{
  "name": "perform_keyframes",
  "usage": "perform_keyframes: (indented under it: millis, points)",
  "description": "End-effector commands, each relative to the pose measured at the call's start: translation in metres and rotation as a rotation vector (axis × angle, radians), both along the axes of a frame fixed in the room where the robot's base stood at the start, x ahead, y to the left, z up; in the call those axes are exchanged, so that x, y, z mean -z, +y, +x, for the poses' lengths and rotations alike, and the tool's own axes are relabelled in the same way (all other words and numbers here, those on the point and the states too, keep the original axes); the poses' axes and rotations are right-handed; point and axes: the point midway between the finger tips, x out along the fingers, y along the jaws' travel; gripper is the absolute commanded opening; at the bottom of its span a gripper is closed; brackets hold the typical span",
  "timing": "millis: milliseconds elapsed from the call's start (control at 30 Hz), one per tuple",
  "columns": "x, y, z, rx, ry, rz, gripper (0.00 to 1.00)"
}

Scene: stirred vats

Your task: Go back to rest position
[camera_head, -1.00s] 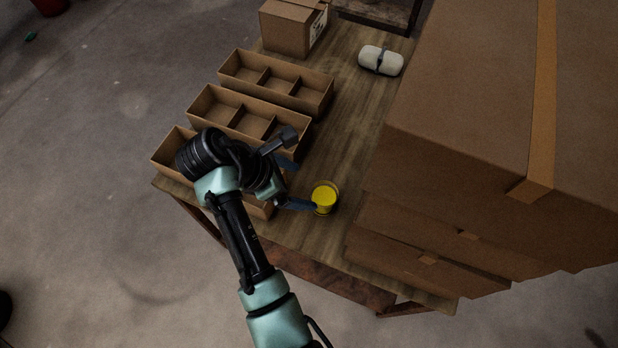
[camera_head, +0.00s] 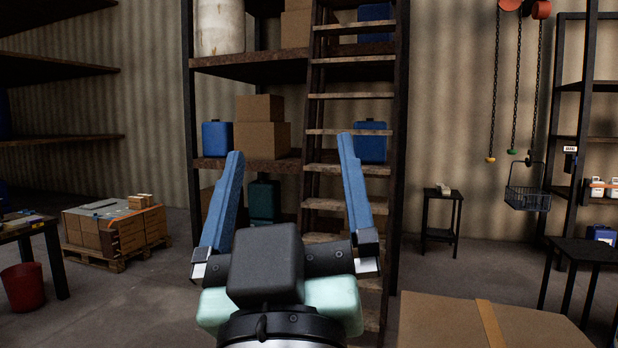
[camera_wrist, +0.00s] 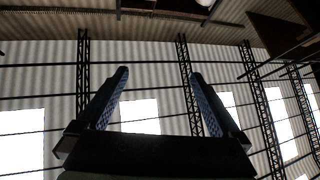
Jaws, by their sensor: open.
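My gripper (camera_head: 292,150) points upward in the middle of the head view, its two blue fingers spread wide apart. Nothing is between the fingers. It also shows in the wrist view (camera_wrist: 158,85), open and empty, against the high wall and bright windows. The work table with the divided boxes and the yellow cup is out of both current views.
A ladder (camera_head: 348,95) and a shelf rack (camera_head: 250,68) with boxes stand behind my gripper. A large cardboard box (camera_head: 450,325) is close at the lower right. A loaded pallet (camera_head: 115,230) and a red bucket (camera_head: 23,288) are at left. Open floor shows between.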

Motion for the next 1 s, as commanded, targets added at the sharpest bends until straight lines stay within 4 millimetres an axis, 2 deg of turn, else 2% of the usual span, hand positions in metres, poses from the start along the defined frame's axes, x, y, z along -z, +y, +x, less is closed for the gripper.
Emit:
perform_keyframes:
  millis: [33,100,233,533,833,967,1000]
  points:
    - [-0.019,-0.006,-0.02,-0.032,-0.078,0.056,1.0]
    - [-0.035,-0.012,-0.04,-0.073,-0.154,0.113,1.0]
    - [-0.048,-0.016,-0.057,-0.107,-0.214,0.157,1.0]
    - [-0.05,-0.016,-0.057,-0.109,-0.215,0.159,1.0]
    - [-0.095,-0.016,-0.056,-0.109,-0.213,0.158,1.0]
    - [-0.096,-0.016,-0.056,-0.108,-0.213,0.157,1.0]
    - [-0.094,-0.016,-0.056,-0.108,-0.213,0.157,0.96]
